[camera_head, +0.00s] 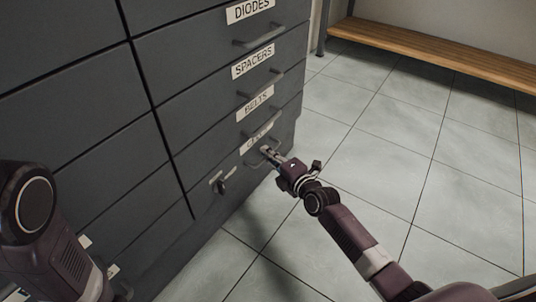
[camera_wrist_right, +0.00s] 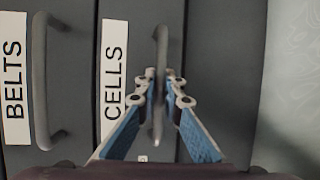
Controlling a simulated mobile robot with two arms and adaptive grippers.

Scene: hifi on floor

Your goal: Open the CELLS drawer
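The CELLS drawer (camera_head: 205,197) is the low one in the right column of the dark grey cabinet, its front looking flush with the cabinet. Its white label (camera_wrist_right: 114,75) reads clearly in the right wrist view. Its grey bar handle (camera_wrist_right: 161,48) stands between the blue-padded fingers of my right gripper (camera_wrist_right: 161,88). The fingertips lie close on both sides of the bar and look shut on it. In the head view my right gripper (camera_head: 269,153) is at the handle. My left arm shows at the lower left, its gripper out of sight.
The BELTS drawer handle (camera_wrist_right: 42,85) sticks out beside the gripped one. SPACERS (camera_head: 252,61) and DIODES (camera_head: 250,10) drawers are above. The tiled floor (camera_head: 375,150) right of the cabinet is free. A wooden bench (camera_head: 435,52) stands at the back right.

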